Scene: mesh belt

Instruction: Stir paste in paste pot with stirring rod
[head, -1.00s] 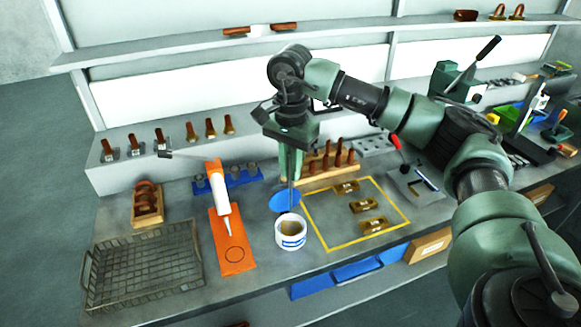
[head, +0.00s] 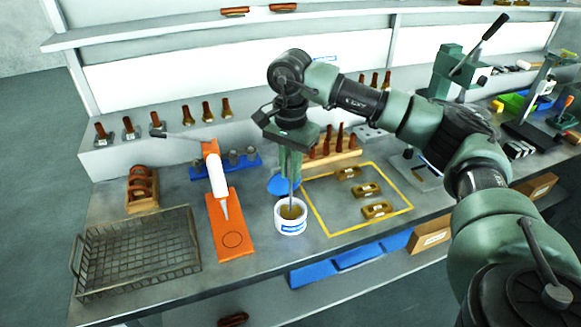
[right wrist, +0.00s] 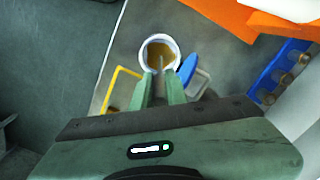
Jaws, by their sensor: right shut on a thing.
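The paste pot (head: 291,226) is a white tub with a blue label, standing on the bench with brown paste inside. It also shows in the right wrist view (right wrist: 146,54), beyond my fingertips. My right gripper (head: 290,176) points down above the pot and is shut on the thin grey stirring rod (head: 291,199). The rod's lower end reaches inside the pot's rim, at the paste; how deep it goes is hidden. In the right wrist view the rod (right wrist: 162,64) shows between the fingers and over the paste. My left gripper is not in view.
A blue disc (head: 284,185) lies just behind the pot. A yellow-outlined area (head: 335,231) with brass parts lies right.

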